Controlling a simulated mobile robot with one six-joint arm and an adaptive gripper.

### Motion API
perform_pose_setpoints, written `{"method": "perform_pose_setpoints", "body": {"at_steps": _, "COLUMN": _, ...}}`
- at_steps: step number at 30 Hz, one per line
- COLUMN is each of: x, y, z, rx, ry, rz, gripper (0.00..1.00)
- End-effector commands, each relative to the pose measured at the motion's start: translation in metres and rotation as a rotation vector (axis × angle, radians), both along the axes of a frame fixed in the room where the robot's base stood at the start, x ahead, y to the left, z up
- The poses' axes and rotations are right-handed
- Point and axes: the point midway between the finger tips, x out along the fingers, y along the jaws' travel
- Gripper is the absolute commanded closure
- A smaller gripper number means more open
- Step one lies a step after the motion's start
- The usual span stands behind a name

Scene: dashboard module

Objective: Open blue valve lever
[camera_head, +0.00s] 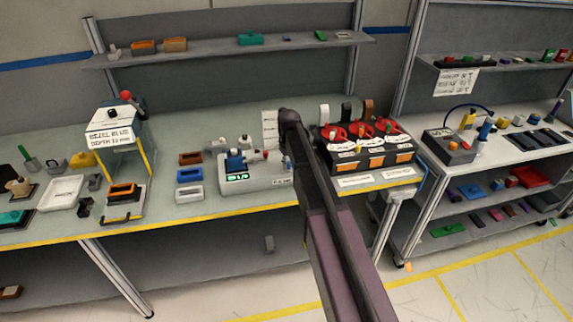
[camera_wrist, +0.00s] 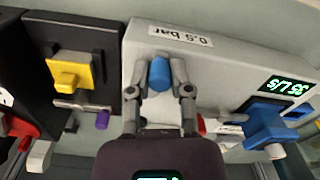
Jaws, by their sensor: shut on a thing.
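The blue valve lever's rounded handle (camera_wrist: 159,72) stands between my two fingertips in the wrist view. My gripper (camera_wrist: 163,64) is shut on it. The handle's base is hidden from this angle. The handle sits on a light grey module (camera_wrist: 228,62), next to a label reading 0.5 bar (camera_wrist: 180,36). In the head view, the module (camera_head: 210,182) is on the bench, and a bit of blue (camera_head: 287,162) shows beside my arm; my fingers are hidden there. A larger blue part (camera_wrist: 266,124) with a pale stub is on the same module, beside a green-lit display (camera_wrist: 288,85).
A black unit with a yellow block (camera_wrist: 70,72) and a purple-tipped lever (camera_wrist: 102,120) stands close left in the wrist view. In the head view, black boxes with red parts (camera_head: 365,140) stand right of my arm. Small trays (camera_head: 190,175) lie left of the module.

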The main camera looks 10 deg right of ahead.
Motion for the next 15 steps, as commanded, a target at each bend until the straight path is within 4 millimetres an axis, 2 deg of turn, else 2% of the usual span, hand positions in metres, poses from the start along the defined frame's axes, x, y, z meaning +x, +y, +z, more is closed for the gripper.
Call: {"method": "perform_pose_setpoints", "body": {"at_steps": 15, "x": -0.0012, "y": -0.0035, "z": -0.0003, "rx": 0.000, "ry": 0.003, "rz": 0.081, "gripper": 1.00}}
